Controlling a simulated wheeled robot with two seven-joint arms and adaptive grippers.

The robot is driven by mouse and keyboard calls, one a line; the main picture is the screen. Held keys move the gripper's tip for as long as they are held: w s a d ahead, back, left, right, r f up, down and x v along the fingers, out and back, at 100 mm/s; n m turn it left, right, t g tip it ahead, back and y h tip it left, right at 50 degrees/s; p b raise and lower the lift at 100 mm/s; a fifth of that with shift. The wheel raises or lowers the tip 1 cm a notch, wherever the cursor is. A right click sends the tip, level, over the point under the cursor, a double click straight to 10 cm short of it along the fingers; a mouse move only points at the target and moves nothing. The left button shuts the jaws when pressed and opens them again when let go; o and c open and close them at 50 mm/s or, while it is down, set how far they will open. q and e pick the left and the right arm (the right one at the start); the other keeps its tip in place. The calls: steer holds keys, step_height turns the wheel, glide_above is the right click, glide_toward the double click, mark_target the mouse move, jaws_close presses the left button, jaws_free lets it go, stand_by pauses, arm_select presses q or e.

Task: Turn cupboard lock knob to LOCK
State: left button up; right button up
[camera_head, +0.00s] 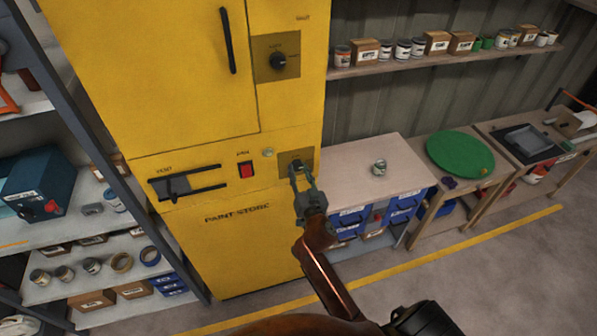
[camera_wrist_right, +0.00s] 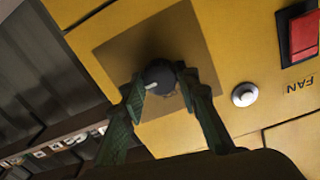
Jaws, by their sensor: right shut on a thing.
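The yellow cupboard (camera_head: 262,205) has two dark round knobs on brownish square plates. The upper knob (camera_head: 278,61) sits beside the tall door handle; its labels are too small to read. The lower knob (camera_head: 297,163) is at the right end of the control panel. My right gripper (camera_head: 300,172) is at the lower knob, its fingers on either side. In the right wrist view, this gripper (camera_wrist_right: 161,88) is shut on the dark knob (camera_wrist_right: 158,74), whose white mark points down and left in that picture. My left gripper is not in view.
A red fan switch (camera_head: 246,170), a white button (camera_head: 267,152) and a vent slider (camera_head: 187,183) share the panel. Shelves (camera_head: 95,215) stand on the left. The floor in front looks clear.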

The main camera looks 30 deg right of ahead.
steer(key=c, duration=0.3)
steer(key=shift+n, duration=0.3)
steer(key=n, duration=0.3)
steer(key=shift+n, duration=0.3)
steer(key=n+p, duration=0.1)
steer(key=n, duration=0.3)
steer(key=shift+n, duration=0.4)
steer(key=n, duration=0.4)
steer(key=shift+d+n+t, duration=0.1)
steer(key=shift+n+t, duration=0.2)
steer(key=shift+n+y+p, duration=0.4)
steer(key=shift+n+p, duration=0.15)
steer(key=shift+n, duration=1.95)
